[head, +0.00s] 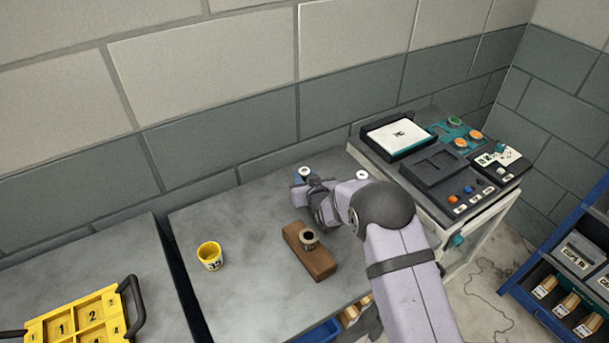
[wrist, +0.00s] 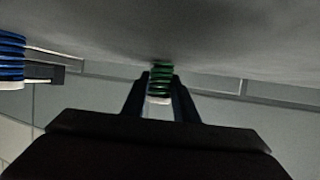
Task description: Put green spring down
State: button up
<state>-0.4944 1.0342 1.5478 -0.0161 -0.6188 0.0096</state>
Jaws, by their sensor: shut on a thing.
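My gripper (wrist: 160,88) is shut on the green spring (wrist: 161,78), which sits between the two dark fingers in the wrist view. The spring's far end is at or very near the grey table top (wrist: 90,25); I cannot tell whether it touches. In the head view my gripper (head: 303,196) is low over the rear middle of the grey table (head: 250,220), and I cannot make out the green spring there. A blue spring (wrist: 12,60) shows at the left edge of the wrist view, apart from my gripper.
A blue item with a pale top (head: 304,174) stands just behind my gripper. A yellow cup (head: 210,256) stands left, with bare table between. A dark control panel (head: 437,170) is right.

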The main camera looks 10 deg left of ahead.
jog(key=shift+f, duration=0.1)
jog(key=shift+f, duration=0.15)
jog(key=o, duration=1.1)
jog(key=shift+r, duration=0.2)
jog(key=shift+r, duration=0.15)
jog(key=shift+s+d, duration=0.1)
jog(key=shift+s, duration=0.1)
jog(key=b+v, duration=0.2)
jog(key=v, duration=0.9)
jog(key=shift+s+d, duration=0.2)
